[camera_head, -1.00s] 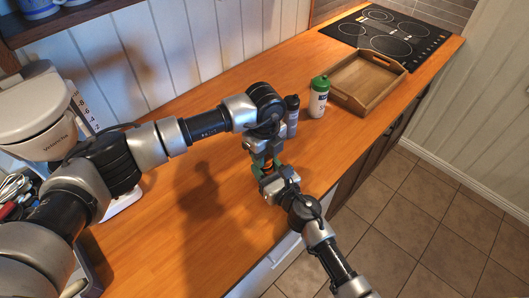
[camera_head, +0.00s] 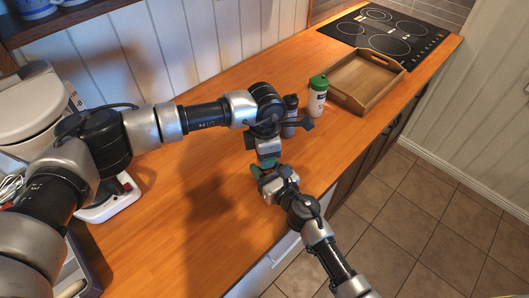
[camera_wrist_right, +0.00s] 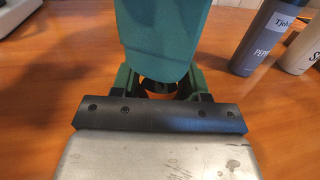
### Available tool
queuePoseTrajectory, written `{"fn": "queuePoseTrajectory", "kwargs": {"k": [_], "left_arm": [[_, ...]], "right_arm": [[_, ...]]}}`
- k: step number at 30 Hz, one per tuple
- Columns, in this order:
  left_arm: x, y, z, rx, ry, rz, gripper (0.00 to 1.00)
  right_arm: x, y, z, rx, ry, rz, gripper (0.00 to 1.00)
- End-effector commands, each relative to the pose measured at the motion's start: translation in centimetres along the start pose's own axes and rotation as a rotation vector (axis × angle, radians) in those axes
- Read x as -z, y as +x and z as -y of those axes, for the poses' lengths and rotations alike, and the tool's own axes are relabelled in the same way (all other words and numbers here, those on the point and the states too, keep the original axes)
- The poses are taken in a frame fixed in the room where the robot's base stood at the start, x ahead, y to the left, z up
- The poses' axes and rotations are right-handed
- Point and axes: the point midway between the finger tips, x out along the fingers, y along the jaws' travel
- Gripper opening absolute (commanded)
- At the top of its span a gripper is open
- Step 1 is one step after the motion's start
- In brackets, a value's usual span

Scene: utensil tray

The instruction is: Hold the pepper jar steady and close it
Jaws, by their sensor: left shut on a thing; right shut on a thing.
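The pepper jar (camera_wrist_right: 159,95) is almost hidden between my two grippers; only a bit of orange under a dark rim shows in the right wrist view. My right gripper (camera_head: 266,182) is shut on the jar from the front side, its green fingers on either side of it. My left gripper (camera_head: 266,162) comes down from above and is shut, with its fingers over the jar's top. One broad green finger (camera_wrist_right: 164,40) of it fills the upper middle of the right wrist view. The lid is hidden, so I cannot tell how it sits.
A dark grey bottle lettered "PEPP" (camera_wrist_right: 266,38) stands close behind the grippers. A wooden tray (camera_head: 340,98) and a black hob (camera_head: 390,30) lie farther back. The counter's front edge is near.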

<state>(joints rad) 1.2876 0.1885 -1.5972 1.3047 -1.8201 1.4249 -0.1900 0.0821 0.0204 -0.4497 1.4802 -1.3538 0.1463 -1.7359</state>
Motion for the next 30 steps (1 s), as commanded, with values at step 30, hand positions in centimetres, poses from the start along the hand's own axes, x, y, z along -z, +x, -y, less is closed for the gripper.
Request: {"fn": "queuePoseTrajectory", "kwargs": {"k": [30], "left_arm": [[0.31, 0.01, 0.02, -0.006, 2.062, -0.004, 0.16]], "right_arm": [[0.11, -0.05, -0.02, -0.001, 0.0, -0.002, 0.0]]}}
